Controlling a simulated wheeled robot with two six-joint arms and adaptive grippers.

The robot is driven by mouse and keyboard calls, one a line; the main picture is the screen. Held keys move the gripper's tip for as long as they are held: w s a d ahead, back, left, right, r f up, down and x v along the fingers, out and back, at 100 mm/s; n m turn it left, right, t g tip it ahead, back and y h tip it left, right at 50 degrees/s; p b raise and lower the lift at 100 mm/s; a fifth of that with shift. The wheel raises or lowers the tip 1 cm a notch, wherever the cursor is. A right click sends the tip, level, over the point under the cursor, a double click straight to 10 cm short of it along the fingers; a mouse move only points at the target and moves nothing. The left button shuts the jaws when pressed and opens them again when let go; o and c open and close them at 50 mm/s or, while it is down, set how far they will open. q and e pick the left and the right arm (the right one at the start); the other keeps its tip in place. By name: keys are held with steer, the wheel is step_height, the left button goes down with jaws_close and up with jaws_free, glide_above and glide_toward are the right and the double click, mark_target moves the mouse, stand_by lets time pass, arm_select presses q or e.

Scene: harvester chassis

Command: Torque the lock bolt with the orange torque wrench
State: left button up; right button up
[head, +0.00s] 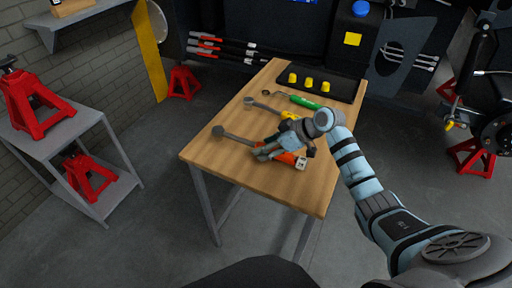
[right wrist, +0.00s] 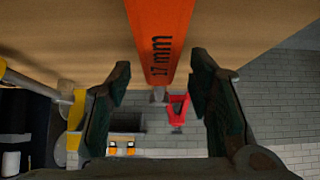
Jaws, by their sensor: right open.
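The orange torque wrench (head: 292,160) lies on the wooden table nearest the front edge, its grey head (head: 220,132) pointing left. My right gripper (head: 264,152) is at its orange handle and partly covers it. In the right wrist view the handle (right wrist: 158,40), marked "17 mm", runs between the two open fingers (right wrist: 160,85), with a gap on both sides. My left gripper is not in view. I cannot make out the lock bolt; a dark wheel hub assembly (head: 497,132) shows at the far right.
Wrenches with yellow (head: 288,116) and green (head: 304,102) handles lie behind on the table (head: 250,178). A dark tray (head: 345,90) with yellow pieces is at the back. Red jack stands (head: 478,158) stand on the floor and on a left shelf unit (head: 85,128). The table's front right is clear.

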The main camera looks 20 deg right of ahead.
steer(key=shift+d, duration=0.1)
jaws_close()
steer(key=shift+r, duration=0.2)
step_height(320, 180, up, 20)
steer(key=p, duration=0.4)
steer(key=c, duration=0.8)
jaws_free()
steer(key=shift+f, duration=0.1)
jaws_close()
